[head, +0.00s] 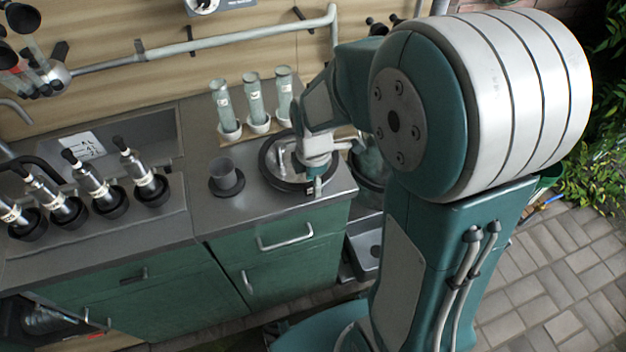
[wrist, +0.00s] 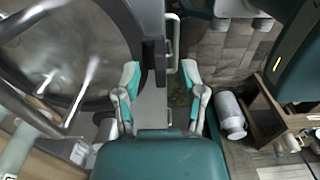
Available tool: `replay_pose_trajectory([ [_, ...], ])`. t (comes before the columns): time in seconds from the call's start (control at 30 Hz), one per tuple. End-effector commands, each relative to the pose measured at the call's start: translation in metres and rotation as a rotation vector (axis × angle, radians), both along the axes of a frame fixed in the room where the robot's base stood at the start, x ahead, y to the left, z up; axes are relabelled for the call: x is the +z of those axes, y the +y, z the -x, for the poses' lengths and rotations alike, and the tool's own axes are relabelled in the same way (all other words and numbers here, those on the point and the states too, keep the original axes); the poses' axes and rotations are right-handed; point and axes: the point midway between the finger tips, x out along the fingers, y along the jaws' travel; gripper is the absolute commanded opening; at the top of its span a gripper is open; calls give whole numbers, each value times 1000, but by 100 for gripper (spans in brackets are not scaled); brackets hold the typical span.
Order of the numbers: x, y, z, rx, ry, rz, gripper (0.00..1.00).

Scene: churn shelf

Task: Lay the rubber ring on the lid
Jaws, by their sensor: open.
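The round metal lid (head: 282,172) lies on the right part of the counter, with a bar handle across it. A dark band that looks like the rubber ring (head: 265,168) runs around the lid's edge; I cannot tell whether it rests on top or just around it. In the wrist view the lid (wrist: 68,55) fills the left, with the dark ring (wrist: 126,30) at its border. My gripper (head: 314,184) is at the lid's right front edge. In the wrist view my gripper (wrist: 160,76) has its fingers apart, with nothing visibly held between them.
A dark cup on a round base (head: 226,178) stands left of the lid. Several glass tubes in white cups (head: 253,105) stand behind it. Several capped metal cylinders (head: 95,185) stand at the left. The counter's front edge and drawer handle (head: 285,240) are close to my gripper.

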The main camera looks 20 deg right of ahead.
Motion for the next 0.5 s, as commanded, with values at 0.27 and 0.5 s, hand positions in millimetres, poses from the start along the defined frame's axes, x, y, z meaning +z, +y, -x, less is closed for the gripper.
replay_pose_trajectory([
  [0.27, 15, 0, -1, 0, -5, 0, 53],
  [0.5, 65, 1, -1, 0, -6, 0, 53],
])
